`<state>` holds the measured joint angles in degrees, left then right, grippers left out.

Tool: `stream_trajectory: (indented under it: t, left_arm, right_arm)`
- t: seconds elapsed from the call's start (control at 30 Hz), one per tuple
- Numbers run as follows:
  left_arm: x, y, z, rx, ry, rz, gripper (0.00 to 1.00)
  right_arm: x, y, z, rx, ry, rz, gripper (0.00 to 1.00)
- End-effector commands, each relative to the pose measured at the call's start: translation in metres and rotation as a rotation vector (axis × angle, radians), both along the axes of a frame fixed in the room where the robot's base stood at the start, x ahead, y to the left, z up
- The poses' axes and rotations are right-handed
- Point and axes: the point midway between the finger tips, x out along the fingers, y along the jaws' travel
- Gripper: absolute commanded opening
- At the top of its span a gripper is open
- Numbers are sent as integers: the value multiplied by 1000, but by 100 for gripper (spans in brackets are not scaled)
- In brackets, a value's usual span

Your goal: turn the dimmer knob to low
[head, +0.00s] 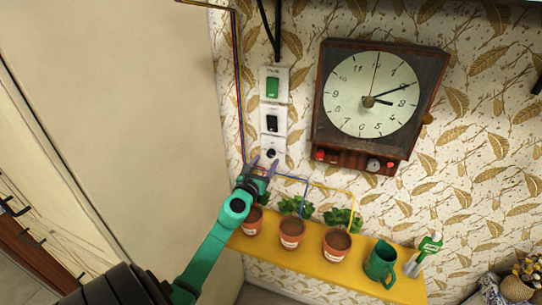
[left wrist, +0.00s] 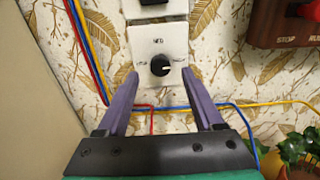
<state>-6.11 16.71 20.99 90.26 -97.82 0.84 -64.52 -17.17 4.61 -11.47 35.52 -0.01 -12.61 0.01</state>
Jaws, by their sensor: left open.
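The dimmer knob (head: 271,153) is a small black round knob on a white wall plate, the lowest of a column of plates. In the left wrist view the knob (left wrist: 160,66) has a white pointer line aimed to the right and slightly up. My left gripper (head: 264,163) is just below the knob in the head view. In the left wrist view its purple fingers (left wrist: 160,78) are spread open on either side of the plate's lower half, with nothing between them gripped. I cannot tell how far the tips are from the wall. My right gripper is not in view.
Above the knob are a black switch (head: 272,122) and a green switch (head: 272,87). A wooden clock (head: 340,130) hangs to the right. Thin coloured wires (left wrist: 252,104) run close by.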

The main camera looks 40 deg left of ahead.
Motion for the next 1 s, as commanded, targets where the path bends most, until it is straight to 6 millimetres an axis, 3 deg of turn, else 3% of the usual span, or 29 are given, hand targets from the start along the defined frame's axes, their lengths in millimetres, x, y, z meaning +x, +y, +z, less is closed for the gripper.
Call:
stream_trajectory:
  t: [0.1, 0.2, 0.47, 0.5, 0.67, 0.7, 1.0]
  left_arm:
    - [24, 9, -2, 0, -2, 1, 69]
    - [35, 12, -2, -1, -1, 1, 69]
    - [39, 13, -1, -1, 1, 0, 69]
    - [39, 13, -1, -1, 1, 0, 65]
    - [38, 13, -1, -1, 1, 0, 4]
    - [38, 13, -1, -1, 1, 0, 0]
    - [38, 13, -1, -27, -7, 0, 0]
  right_arm:
    - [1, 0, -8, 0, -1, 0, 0]
    - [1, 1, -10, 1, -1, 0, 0]
    - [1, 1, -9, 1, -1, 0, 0]
    - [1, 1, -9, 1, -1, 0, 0]
    - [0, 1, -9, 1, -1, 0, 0]
    - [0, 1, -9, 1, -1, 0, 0]
    - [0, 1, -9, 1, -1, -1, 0]
